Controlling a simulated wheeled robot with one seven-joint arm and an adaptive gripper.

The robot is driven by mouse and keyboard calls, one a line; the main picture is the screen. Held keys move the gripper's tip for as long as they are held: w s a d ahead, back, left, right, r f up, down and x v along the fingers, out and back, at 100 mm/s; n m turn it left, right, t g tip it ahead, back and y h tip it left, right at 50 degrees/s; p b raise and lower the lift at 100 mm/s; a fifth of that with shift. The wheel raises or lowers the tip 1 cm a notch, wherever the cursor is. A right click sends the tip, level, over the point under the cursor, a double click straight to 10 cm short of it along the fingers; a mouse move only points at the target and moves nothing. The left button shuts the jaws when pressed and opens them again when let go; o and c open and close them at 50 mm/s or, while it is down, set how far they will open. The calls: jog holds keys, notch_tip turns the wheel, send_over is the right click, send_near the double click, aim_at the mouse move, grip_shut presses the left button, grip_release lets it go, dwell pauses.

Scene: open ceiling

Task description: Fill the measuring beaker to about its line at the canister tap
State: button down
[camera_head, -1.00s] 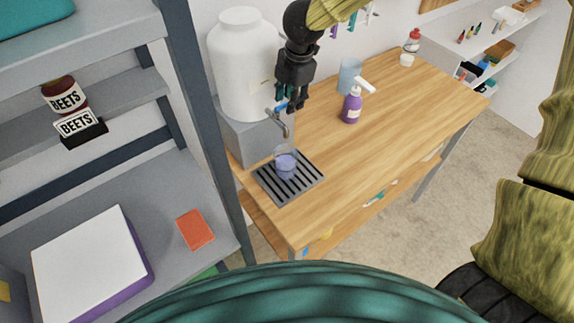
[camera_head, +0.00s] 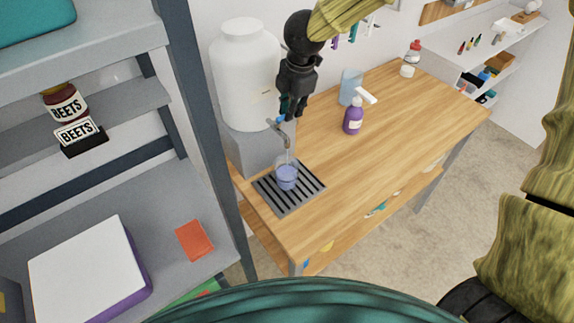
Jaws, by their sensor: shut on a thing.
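The white canister (camera_head: 246,75) stands on a grey block at the back left of the table, with its metal tap (camera_head: 281,132) facing forward. The clear measuring beaker (camera_head: 287,176) stands upright under the spout on the slatted drip tray (camera_head: 313,198). Bluish liquid shows in its lower part; its line is too small to make out. A thin stream seems to run from the spout into it. My gripper (camera_head: 287,114) points down at the tap and is shut on the blue tap handle (camera_head: 281,119), which its fingers partly hide.
A purple pump bottle (camera_head: 353,117) and a bluish clear jug (camera_head: 350,87) stand to the right of my gripper. The wooden table (camera_head: 400,130) is clear at the middle and front right. A grey shelf unit (camera_head: 185,100) stands close on the left.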

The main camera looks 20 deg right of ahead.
jog(key=shift+s, duration=0.1)
dwell(0.4)
jog(key=shift+r+n+p, duration=0.2)
jog(key=shift+n+p, duration=0.1)
jog(key=shift+p, duration=0.5)
jog(key=shift+w+f+n+p, duration=0.2)
jog(key=shift+w+n+p, duration=0.1)
jog(key=shift+n, duration=0.1)
jog(key=c, duration=1.4)
grip_release()
jog(key=shift+a, duration=0.1)
jog(key=shift+o, duration=0.2)
notch_tip(320, 180, up, 12)
jog(key=s+d, duration=0.1)
jog(key=s, duration=0.1)
jog(key=shift+f, duration=0.15)
